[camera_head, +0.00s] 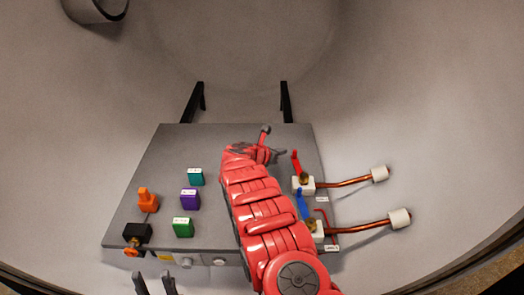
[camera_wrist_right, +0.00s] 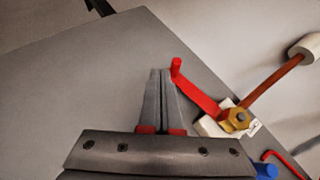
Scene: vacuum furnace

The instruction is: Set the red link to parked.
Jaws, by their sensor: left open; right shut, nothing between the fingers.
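The red link (camera_head: 296,163) is a flat red lever with an upright peg at its free end. Its other end sits under a brass nut (camera_wrist_right: 236,118) on a white block at the plate's right edge. In the right wrist view the red link (camera_wrist_right: 200,91) slants up and left from the nut. My right gripper (camera_wrist_right: 161,75) is shut and empty, its fingertips just left of the peg; whether they touch it I cannot tell. In the head view it shows at the end of the red arm (camera_head: 280,154). My left gripper (camera_head: 154,281) is open and empty at the bottom edge.
A blue link (camera_head: 302,204) sits on a second white block nearer the front. Copper rods (camera_head: 350,181) with white ends reach right from both blocks. Teal (camera_head: 196,177), purple (camera_head: 190,199) and green (camera_head: 183,228) blocks and an orange piece (camera_head: 147,199) stand left on the grey plate (camera_head: 185,145).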

